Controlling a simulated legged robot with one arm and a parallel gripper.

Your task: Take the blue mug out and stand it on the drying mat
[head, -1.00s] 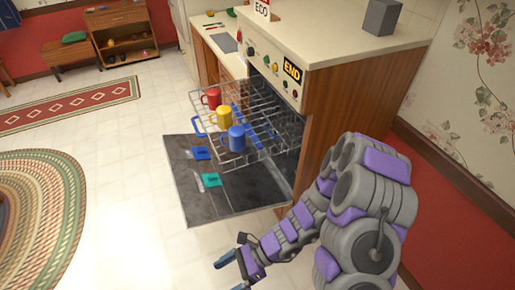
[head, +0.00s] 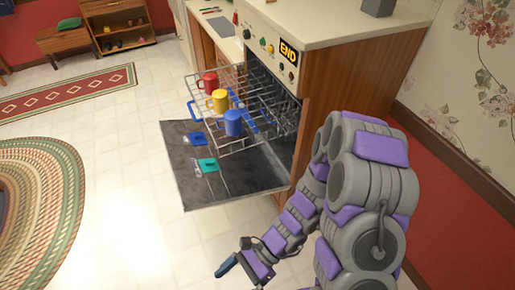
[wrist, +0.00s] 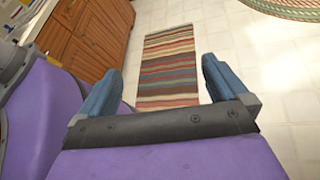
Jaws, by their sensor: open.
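The blue mug (head: 232,123) stands in the pulled-out wire rack (head: 262,137) of the dishwasher, nearest to me in a row with a yellow mug (head: 218,101) and a red mug (head: 208,83). My gripper (head: 232,268) is low in front of the open dishwasher door, well apart from the mugs. In the wrist view my gripper (wrist: 160,85) has its two blue fingers spread wide, with nothing between them. The mugs are out of the wrist view. I cannot make out the drying mat for certain; a grey patch (head: 222,26) lies on the counter.
The dishwasher door (head: 250,178) is folded down, with blue and teal items on it. A striped rug (wrist: 168,65) lies on the floor.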

